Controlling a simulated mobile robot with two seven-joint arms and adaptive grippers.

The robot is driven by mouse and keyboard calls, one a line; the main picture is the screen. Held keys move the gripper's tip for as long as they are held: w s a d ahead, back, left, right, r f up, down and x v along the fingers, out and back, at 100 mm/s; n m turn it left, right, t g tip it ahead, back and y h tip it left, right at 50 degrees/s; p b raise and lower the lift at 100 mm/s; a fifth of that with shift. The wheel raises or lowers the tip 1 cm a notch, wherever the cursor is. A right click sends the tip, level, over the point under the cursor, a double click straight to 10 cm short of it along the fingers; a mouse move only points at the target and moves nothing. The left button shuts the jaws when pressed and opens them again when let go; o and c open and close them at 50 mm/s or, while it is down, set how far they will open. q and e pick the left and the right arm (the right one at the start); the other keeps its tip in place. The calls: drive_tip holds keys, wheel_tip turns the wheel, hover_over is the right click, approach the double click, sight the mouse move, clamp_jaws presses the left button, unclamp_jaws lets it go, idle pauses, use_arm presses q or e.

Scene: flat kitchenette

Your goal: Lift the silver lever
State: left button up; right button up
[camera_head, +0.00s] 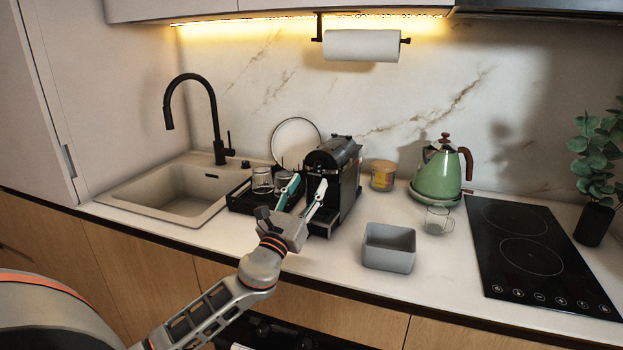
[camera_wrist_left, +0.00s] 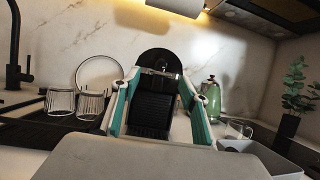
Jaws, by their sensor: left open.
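A black coffee machine (camera_head: 347,163) stands on the counter right of the sink. My left gripper (camera_head: 310,180) is in front of it, with its two teal-and-white fingers spread and pointing at it. In the left wrist view the machine's rounded top (camera_wrist_left: 158,60) and dark ribbed front (camera_wrist_left: 150,105) show between the open fingers (camera_wrist_left: 159,80). Nothing is held between them. I cannot clearly make out the silver lever; a small pale detail shows near the machine's top, too small to tell. My right gripper is not in view.
A dark drying tray (camera_head: 243,203) with glasses and a plate (camera_head: 296,140) is left of the machine. A jar (camera_head: 382,176), green kettle (camera_head: 438,176), glass cup (camera_head: 437,222) and grey box (camera_head: 389,250) stand to the right. The counter before the box is clear.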

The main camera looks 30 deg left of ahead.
use_arm(q)
drive_tip(key=shift+x, duration=1.3)
